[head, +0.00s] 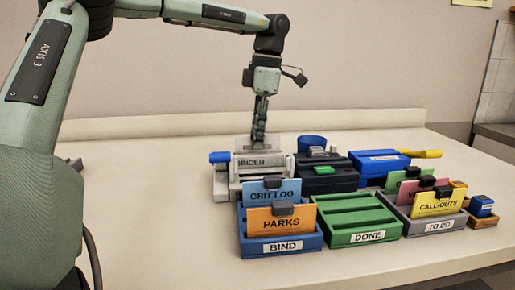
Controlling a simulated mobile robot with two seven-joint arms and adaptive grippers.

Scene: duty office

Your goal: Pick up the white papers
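My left gripper (259,138) points straight down over the grey binder machine (222,184), which is labelled "BINDER" and has a blue handle at its left. The fingers look narrow and close together, seen nearly edge-on, so I cannot tell whether they are open or shut. Pale, paper-like white sheets (242,143) seem to stand at the top of the binder, right beside the fingertips. I cannot tell whether the fingers touch them. My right gripper is not in view.
In front stand a blue "BIND" tray (312,241) with "GRIT LOG" and "PARKS" folders, an empty green "DONE" tray (362,236) and a grey "TO DO" tray (413,229) with folders. A black device (326,184), blue cup (311,142) and blue punch (377,166) stand right of the binder.

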